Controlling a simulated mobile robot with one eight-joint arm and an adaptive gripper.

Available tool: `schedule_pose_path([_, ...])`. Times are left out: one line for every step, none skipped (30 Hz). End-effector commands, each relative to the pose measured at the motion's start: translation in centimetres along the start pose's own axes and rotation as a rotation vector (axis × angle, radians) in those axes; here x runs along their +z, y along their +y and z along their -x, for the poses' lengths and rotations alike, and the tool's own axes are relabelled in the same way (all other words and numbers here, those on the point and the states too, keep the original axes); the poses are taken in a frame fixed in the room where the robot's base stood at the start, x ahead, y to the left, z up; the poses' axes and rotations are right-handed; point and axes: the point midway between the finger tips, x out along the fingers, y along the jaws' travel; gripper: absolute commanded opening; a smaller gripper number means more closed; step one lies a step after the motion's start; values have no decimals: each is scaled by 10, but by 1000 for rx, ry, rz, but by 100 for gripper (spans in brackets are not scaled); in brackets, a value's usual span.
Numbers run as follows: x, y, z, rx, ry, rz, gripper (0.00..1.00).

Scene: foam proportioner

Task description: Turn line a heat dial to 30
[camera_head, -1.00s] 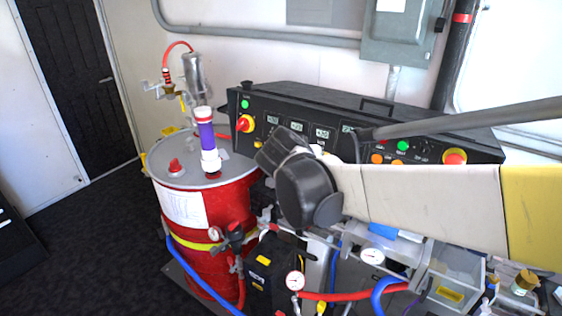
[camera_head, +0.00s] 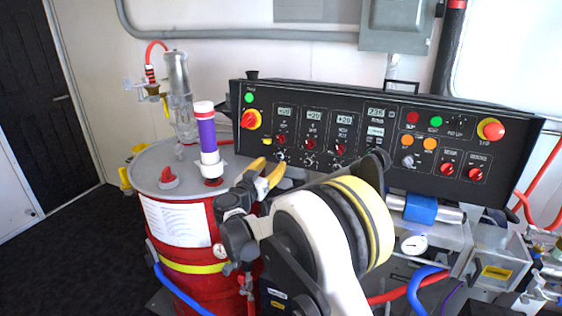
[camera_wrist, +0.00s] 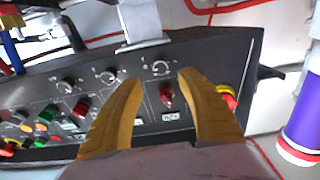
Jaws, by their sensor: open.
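The black control panel (camera_head: 225,95) has a row of similar columns, each with a small display, a red knob and a lower dial with scale marks. The leftmost column's lower dial (camera_head: 281,155) also shows in the wrist view (camera_wrist: 160,68), with the red knob (camera_wrist: 166,94) beside it. Labels are too small to read, so I cannot confirm which is line A heat. My gripper (camera_head: 272,165) is open and empty at the panel's lower left. In the wrist view its yellow fingers (camera_wrist: 160,78) flank this column, with no visible contact.
A red-and-yellow stop knob (camera_head: 249,120) sits left of the columns. A red drum (camera_head: 205,250) with a purple-and-white tube (camera_head: 207,140) stands close to the left of my gripper. Hoses and gauges crowd the space below the panel.

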Motion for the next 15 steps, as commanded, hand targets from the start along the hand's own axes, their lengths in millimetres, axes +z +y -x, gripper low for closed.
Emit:
schedule_pose_path([3, 1, -12, 3, 0, 0, 45])
schedule_pose_path([3, 1, -18, 3, 0, 0, 45])
schedule_pose_path([3, 1, -26, 2, 0, 0, 45])
schedule_pose_path([3, 1, -31, 2, -1, 0, 45])
schedule_pose_path([3, 1, -36, 2, -1, 0, 45])
schedule_pose_path([3, 1, -42, 2, -1, 1, 45])
schedule_pose_path([3, 1, -47, 1, -1, 1, 45])
schedule_pose_path([2, 1, -50, 1, -1, 1, 45])
schedule_pose_path([2, 0, -54, 1, -1, 1, 45])
schedule_pose_path([2, 0, -57, 1, -1, 1, 45])
schedule_pose_path([2, 0, -59, 1, -1, 1, 45])
schedule_pose_path([1, 0, -61, 1, -1, 1, 45])
schedule_pose_path([1, 0, -62, 1, -1, 1, 45])
schedule_pose_path([1, 0, -63, 0, -1, 1, 45])
schedule_pose_path([1, 0, -64, 0, -1, 1, 45])
